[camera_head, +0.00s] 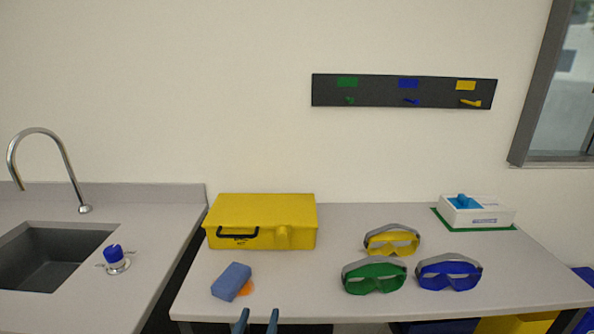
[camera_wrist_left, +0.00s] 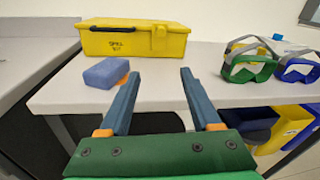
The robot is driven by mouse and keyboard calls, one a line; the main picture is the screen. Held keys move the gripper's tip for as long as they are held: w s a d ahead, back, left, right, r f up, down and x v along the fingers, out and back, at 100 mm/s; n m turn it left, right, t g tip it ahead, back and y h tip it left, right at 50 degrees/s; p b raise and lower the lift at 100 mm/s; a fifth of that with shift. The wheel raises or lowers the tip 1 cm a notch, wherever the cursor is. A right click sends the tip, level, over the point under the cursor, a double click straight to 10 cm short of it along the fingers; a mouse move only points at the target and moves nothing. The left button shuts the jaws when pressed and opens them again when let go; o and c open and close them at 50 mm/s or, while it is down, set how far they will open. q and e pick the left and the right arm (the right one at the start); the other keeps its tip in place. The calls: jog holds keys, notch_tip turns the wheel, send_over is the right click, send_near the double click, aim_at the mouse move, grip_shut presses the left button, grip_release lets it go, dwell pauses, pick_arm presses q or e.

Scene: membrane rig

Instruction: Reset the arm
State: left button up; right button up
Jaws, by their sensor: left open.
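My left gripper (camera_head: 256,322) shows at the bottom edge of the head view, its two blue fingertips apart. In the left wrist view, the left gripper (camera_wrist_left: 155,88) is open with nothing between its fingers. It is in front of the table's near edge. A blue sponge block (camera_head: 231,281) lies on the table just ahead and to the left, with an orange patch (camera_head: 245,288) beside it. The sponge also shows in the left wrist view (camera_wrist_left: 104,73), left of the fingers. My right gripper is not in view.
A yellow spill kit case (camera_head: 262,222) stands behind the sponge. Yellow (camera_head: 391,241), green (camera_head: 374,277) and blue goggles (camera_head: 448,273) lie on the table. A white box (camera_head: 477,212) sits at the back right. A sink (camera_head: 50,258) is left, across a gap. Bins (camera_wrist_left: 285,130) stand below the table.

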pick_arm(q)
jog(key=s+a+f+n+g+y, duration=0.1)
jog(key=s+a+f+n+g, duration=0.2)
jog(key=f+n, duration=0.5)
jog(key=s+a+f+n+g, duration=0.1)
jog(key=s+f+n+g, duration=0.3)
jog(key=f, duration=0.8)
jog(key=s+a+f+n+g+y, duration=0.1)
jog(key=s+a+f+n+g, duration=0.1)
jog(key=s+f+n, duration=0.55)
jog(key=s+a+f+n+g, duration=0.2)
jog(key=s+f+n, duration=0.4)
jog(key=s, duration=0.4)
jog(key=s+a+f+n+g, duration=0.3)
jog(key=s+f+n+g, duration=0.2)
jog(key=s, duration=0.6)
jog(key=f+n, duration=0.1)
jog(key=n, duration=0.1)
jog(key=shift+s+f+n, duration=0.25)
jog(key=shift+n, duration=0.1)
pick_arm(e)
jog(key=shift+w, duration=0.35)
